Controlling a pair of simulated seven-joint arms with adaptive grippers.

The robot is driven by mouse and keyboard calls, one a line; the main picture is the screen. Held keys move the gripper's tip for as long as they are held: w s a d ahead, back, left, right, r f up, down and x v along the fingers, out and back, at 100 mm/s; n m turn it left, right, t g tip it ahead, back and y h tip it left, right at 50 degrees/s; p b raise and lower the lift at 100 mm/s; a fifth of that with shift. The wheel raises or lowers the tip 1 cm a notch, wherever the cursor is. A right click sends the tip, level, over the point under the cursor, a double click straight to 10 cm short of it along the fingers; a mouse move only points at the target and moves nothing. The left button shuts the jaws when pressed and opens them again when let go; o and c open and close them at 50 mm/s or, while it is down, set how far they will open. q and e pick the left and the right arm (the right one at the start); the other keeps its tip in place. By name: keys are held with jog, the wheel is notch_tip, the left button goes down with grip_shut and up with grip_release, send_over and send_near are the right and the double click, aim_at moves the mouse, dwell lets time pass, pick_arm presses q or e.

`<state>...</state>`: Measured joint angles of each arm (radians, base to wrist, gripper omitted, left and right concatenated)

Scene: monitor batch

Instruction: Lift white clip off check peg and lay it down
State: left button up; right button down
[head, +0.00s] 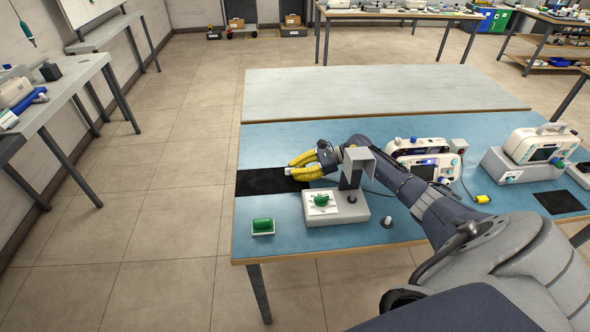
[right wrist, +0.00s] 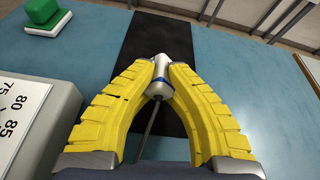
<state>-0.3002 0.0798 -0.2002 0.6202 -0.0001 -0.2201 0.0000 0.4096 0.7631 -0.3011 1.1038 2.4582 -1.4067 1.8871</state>
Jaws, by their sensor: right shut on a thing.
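My right gripper (head: 291,169) reaches in over the black mat (head: 254,183) at the left of the blue table. Its yellow fingers also show in the right wrist view (right wrist: 160,72), closed around a white clip (right wrist: 160,74) with blue bands. A thin grey cable or rod runs from the clip back between the fingers. The clip is over the black mat; I cannot tell whether it touches it. A small upright peg (head: 388,222) on a dark foot stands at the table's front; I cannot tell whether it is the check peg. My left gripper is out of view.
A grey-white box (head: 340,213) with a green knob and a raised bracket stands just in front of my right gripper. A green block on a white base (head: 263,227) sits front left. Monitors (head: 430,168) stand to the right. The far grey tabletop (head: 380,95) is clear.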

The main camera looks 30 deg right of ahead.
dwell(0.3)
jog(key=c, duration=1.3)
grip_release()
jog(key=shift+v, duration=3.75)
jog(key=shift+d, duration=0.1)
